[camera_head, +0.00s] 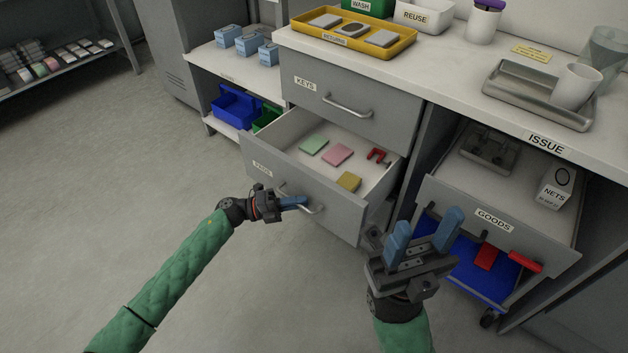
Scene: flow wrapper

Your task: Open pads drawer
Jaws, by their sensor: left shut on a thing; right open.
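The pads drawer (267,179) is the grey drawer below the keys drawer, and it stands pulled out well clear of the cabinet. Inside lie a green pad (314,145), a pink pad (337,155), a yellow pad (348,181) and a red object (377,155). My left gripper (303,201) is shut on the drawer's handle (316,208) at its front; the fingers hide part of the handle. My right gripper (428,236) is open and empty, right of the pads drawer and in front of the goods drawer.
The keys drawer (365,96) above is shut. The goods drawer (452,202) at right is open and holds the nets box (558,187). A blue bin (476,282) sits below it. A yellow tray (299,24) stands on the counter. The floor at left is clear.

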